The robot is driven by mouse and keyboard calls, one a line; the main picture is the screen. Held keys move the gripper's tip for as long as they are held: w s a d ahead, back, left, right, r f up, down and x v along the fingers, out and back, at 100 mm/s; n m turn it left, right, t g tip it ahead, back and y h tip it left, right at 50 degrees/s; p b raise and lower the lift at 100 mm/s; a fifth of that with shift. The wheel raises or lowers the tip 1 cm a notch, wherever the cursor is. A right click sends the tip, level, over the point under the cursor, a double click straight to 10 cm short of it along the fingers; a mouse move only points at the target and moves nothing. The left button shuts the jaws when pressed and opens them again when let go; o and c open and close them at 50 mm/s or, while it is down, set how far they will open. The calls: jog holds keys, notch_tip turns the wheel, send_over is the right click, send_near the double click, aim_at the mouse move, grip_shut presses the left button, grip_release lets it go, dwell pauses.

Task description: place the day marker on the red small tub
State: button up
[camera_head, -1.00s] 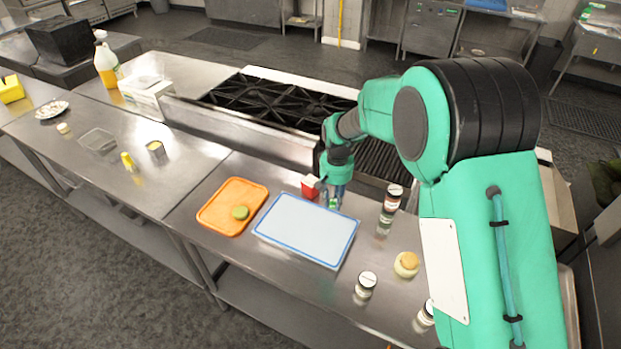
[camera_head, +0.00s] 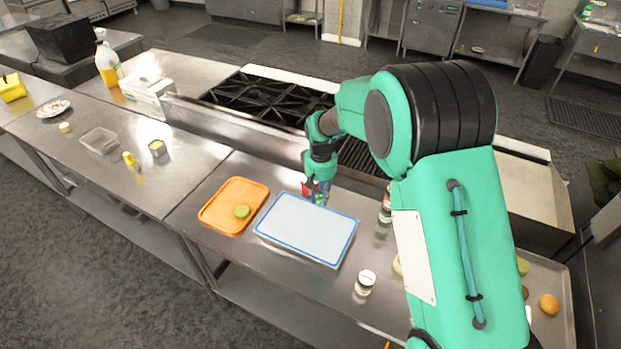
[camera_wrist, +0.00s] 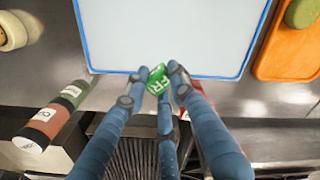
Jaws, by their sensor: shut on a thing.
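The day marker is a small green block with white letters "FRI" (camera_wrist: 157,79). My gripper (camera_wrist: 160,82) is shut on it, with blue fingers around it, near the blue-rimmed edge of the white board. In the head view my gripper (camera_head: 318,196) is low over the counter behind the board. The red small tub (camera_head: 307,188) stands just left of my gripper in the head view, partly hidden by it. In the wrist view a bit of the red tub (camera_wrist: 184,114) shows beside and behind the right finger; most of it is hidden.
The white board (camera_head: 308,228) lies in front, with an orange tray (camera_head: 218,219) holding a green round piece (camera_head: 242,211) to its left. Jars stand to the right, one (camera_head: 365,283) near the counter front. A stove (camera_head: 262,98) lies behind.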

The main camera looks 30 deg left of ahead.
jog(key=shift+w+a+f+p, duration=0.25)
jog(key=shift+w+a, duration=1.4)
jog(key=shift+w, duration=0.4)
jog(key=shift+w+a+f+p, duration=0.25)
jog(key=shift+w+a, duration=1.35)
jog(key=shift+w, duration=0.45)
jog(key=shift+w+a+f+p, duration=0.25)
jog(key=shift+w+a, duration=1.4)
jog(key=shift+w, duration=0.4)
jog(key=shift+s+f, duration=0.15)
jog(key=shift+f, duration=1.5)
jog(key=shift+f, duration=0.15)
jog(key=o, duration=0.9)
jog(key=shift+o, duration=0.2)
notch_tip(320, 180, up, 12)
